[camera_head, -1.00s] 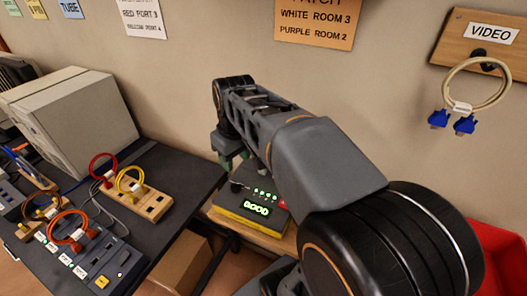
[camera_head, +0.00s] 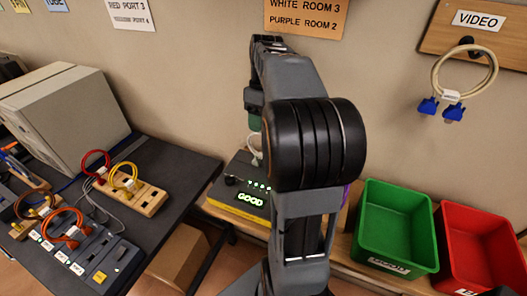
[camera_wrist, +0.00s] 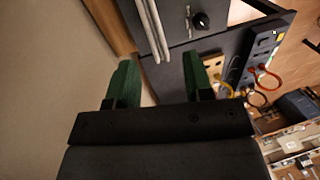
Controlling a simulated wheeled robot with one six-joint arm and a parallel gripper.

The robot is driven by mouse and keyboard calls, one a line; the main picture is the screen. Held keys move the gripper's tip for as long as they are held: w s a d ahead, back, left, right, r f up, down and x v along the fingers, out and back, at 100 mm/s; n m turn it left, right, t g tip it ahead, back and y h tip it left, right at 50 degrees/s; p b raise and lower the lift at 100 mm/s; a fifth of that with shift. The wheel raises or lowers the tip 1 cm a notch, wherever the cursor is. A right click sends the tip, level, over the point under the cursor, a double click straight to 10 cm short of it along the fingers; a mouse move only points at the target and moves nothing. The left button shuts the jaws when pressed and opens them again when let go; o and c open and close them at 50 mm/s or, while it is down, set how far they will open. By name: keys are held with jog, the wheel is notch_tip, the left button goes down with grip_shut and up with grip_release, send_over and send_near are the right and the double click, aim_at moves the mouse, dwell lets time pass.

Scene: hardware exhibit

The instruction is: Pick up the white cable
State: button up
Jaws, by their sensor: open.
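A white cable (camera_head: 256,150) shows as a small pale loop just below my gripper (camera_head: 254,122), above the back of the box with the lit "GOOD" display. In the wrist view, pale parallel strands, apparently the white cable (camera_wrist: 155,28), run down from the top edge. They lie between the lines of my gripper's (camera_wrist: 158,75) two green fingers. The fingers are open, with nothing clamped between them. I cannot tell how far the strands are from the fingertips. My arm hides part of the area around the cable in the head view.
The "GOOD" box (camera_head: 243,205) sits on a wooden bench. A green bin (camera_head: 398,195) and a red bin (camera_head: 480,220) stand right of it. A cream cable with blue plugs (camera_head: 452,108) hangs on the wall. The dark table (camera_head: 180,165) at left holds coloured cables.

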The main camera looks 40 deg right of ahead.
send_over(259, 154)
jog(key=shift+d+f, duration=0.1)
jog(key=shift+f, duration=2.95)
grip_shut()
